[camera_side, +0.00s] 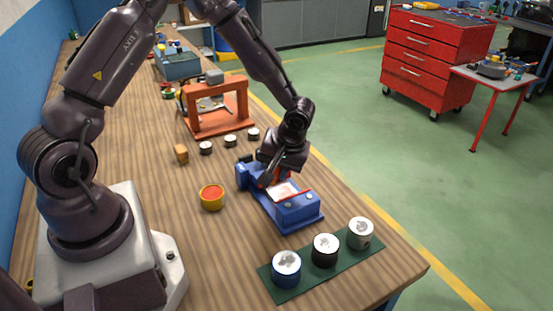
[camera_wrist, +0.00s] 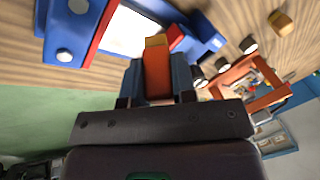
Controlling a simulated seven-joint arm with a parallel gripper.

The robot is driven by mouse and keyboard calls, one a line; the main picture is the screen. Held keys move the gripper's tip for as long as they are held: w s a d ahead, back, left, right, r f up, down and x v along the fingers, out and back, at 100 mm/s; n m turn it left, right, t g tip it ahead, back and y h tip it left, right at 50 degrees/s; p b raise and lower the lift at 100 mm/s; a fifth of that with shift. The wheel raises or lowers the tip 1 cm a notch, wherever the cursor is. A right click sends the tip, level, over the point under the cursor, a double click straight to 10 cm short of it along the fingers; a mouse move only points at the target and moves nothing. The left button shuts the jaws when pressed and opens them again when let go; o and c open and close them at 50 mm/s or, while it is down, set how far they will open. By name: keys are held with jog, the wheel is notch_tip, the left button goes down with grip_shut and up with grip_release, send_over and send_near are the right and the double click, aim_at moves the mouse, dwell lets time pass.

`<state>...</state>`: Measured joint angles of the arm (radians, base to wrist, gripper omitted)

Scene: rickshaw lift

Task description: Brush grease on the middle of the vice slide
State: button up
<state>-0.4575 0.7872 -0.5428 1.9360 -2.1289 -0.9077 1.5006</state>
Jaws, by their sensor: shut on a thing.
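The blue vice (camera_side: 297,214) stands on the wooden bench, with a pale slide (camera_side: 282,191) in its middle and a red strip along one edge. In the wrist view, the vice (camera_wrist: 67,22) fills the upper left, and its pale slide (camera_wrist: 126,32) is partly hidden by my gripper. My gripper (camera_side: 268,178) is low over the slide, near the vice's far end. In the wrist view, my gripper (camera_wrist: 157,75) is shut on an orange brush (camera_wrist: 157,72) with a yellow end. A yellow pot with orange-red contents (camera_side: 212,197) stands left of the vice.
A green mat (camera_side: 303,277) with blue, black and white cans lies at the bench's near end. An orange frame (camera_side: 218,129) stands behind the vice, with small cylinders (camera_side: 230,141) and an orange block (camera_side: 181,154) before it. Bare bench surrounds the pot.

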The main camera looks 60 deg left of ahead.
aim_at(276, 179)
jog(key=shift+f, duration=1.6)
jog(key=shift+w+f, duration=0.65)
jog(key=shift+w, duration=2.15)
jog(key=shift+s, duration=2.7)
jog(key=shift+w, duration=2.6)
jog(key=shift+s, duration=2.75)
jog(key=shift+r, duration=4.1)
